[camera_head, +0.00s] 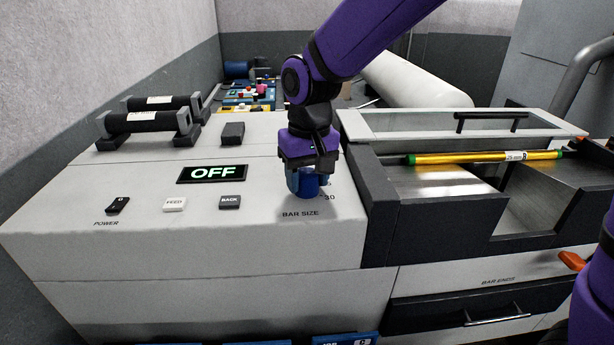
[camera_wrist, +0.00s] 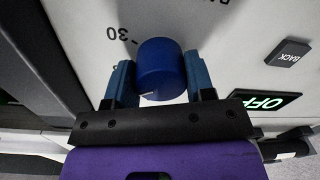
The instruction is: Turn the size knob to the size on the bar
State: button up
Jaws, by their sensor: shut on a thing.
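The blue size knob (camera_head: 309,186) stands on the sloped panel above the words BAR SIZE. It also shows in the wrist view (camera_wrist: 161,68), with a small light mark on its near edge. My gripper (camera_head: 308,176) is shut on the knob, one blue finger on each side; in the wrist view the fingers (camera_wrist: 158,82) flank it. The yellow bar (camera_head: 468,157) with green ends lies in the trough at right.
The display (camera_head: 212,174) reads OFF. The POWER switch (camera_head: 118,206), FEED button (camera_head: 174,204) and BACK button (camera_head: 230,202) are left of the knob. Black rollers (camera_head: 152,121) stand at the back left. A clear lid (camera_head: 465,124) with a black handle is behind the bar.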

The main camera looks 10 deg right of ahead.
aim_at(310, 173)
jog(key=o, duration=0.9)
jog(key=shift+r, duration=0.1)
jog(key=r, duration=1)
jog(key=shift+w+d+r, duration=0.1)
jog(key=shift+d+r, duration=0.1)
jog(key=shift+r, duration=0.1)
jog(key=shift+d, duration=0.1)
